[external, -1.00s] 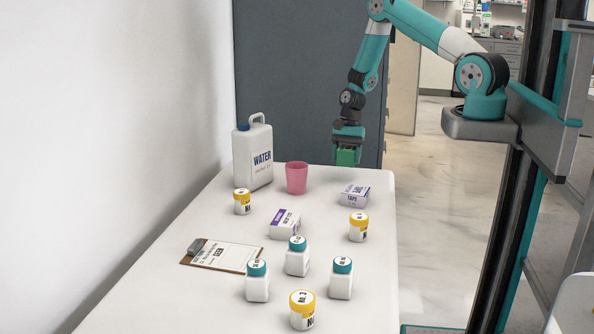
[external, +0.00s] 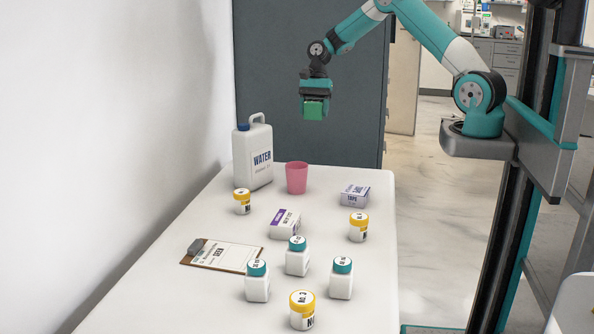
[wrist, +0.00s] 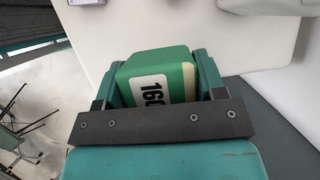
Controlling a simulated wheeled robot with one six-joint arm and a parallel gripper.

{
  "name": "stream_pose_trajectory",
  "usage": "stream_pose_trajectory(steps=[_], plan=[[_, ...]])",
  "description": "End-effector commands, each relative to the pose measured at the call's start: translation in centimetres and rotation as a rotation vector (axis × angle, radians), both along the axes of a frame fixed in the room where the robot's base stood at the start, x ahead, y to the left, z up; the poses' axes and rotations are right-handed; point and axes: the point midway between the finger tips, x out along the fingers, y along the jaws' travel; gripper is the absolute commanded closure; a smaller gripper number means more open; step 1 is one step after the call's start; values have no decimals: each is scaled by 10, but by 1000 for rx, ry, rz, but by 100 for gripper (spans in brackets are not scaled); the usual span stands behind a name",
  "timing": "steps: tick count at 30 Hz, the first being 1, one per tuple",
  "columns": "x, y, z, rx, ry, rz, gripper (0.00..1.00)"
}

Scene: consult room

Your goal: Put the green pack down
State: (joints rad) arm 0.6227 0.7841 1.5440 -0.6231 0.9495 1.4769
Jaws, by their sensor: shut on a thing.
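The green pack (external: 314,110) is held in my gripper (external: 314,104), high above the far end of the white table (external: 330,260). The gripper points down and is shut on the pack. In the wrist view the pack (wrist: 158,72) sits between the two fingers, with a white label reading "160" in part. The pack touches nothing below it. Its lower side is hidden in the wrist view.
A tape box (external: 355,196), another box (external: 285,224), several bottles and jars, and a clipboard (external: 222,256) lie nearer. The far right corner is bare.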

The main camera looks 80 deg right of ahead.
Motion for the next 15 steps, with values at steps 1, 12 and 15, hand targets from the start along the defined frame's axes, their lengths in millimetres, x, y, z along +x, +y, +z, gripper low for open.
stream_pose_trajectory(steps=[1,12,15], plan=[[12,0,-4,-6,-2,15,64],[33,3,-36,-19,13,42,64],[32,3,-65,-19,13,41,64]])
